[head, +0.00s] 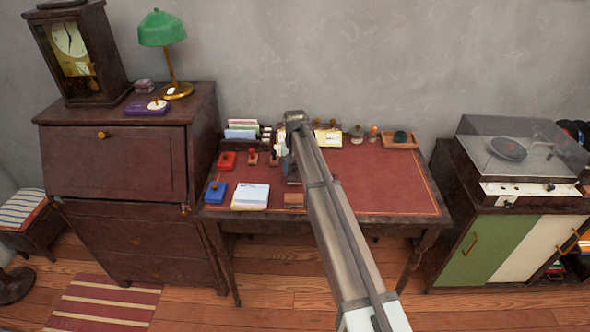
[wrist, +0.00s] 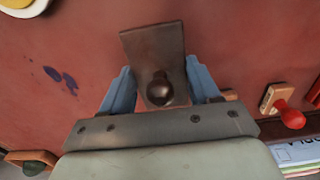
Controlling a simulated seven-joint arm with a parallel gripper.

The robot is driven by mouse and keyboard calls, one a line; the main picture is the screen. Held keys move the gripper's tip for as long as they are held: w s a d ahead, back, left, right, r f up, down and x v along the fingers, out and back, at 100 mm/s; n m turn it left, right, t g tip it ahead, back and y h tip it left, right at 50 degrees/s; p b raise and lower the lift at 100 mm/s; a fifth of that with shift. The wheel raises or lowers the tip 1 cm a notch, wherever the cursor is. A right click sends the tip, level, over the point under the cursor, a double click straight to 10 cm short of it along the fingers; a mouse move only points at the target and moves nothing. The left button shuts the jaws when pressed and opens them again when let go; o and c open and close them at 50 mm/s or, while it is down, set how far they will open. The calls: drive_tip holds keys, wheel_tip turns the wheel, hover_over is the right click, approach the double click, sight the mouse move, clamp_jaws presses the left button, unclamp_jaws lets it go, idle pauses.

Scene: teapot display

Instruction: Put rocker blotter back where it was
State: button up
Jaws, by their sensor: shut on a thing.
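The rocker blotter (wrist: 152,48) is a dark brown rectangular plate with a round dark knob (wrist: 160,91). It shows in the wrist view between the two blue fingers of my gripper (wrist: 161,90), which is shut on it. The red leather top of the desk (wrist: 60,120) lies below it; I cannot tell how large the gap is. In the head view my gripper (head: 284,157) is over the left-middle of the desk (head: 385,180), and my arm hides most of the blotter there.
Red-handled stamps (head: 252,157) stand left of my gripper, beside a letter rack (head: 241,133). A white notepad (head: 250,196), a blue box (head: 215,192) and a small brown item (head: 293,200) lie nearer the front. A wooden tray (head: 385,143) sits back right. The desk's right side is clear.

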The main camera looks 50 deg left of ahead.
drive_tip(key=shift+f, duration=0.1)
drive_tip(key=o, duration=1.1)
wheel_tip(320, 180, up, 12)
drive_tip(key=shift+r, duration=0.15)
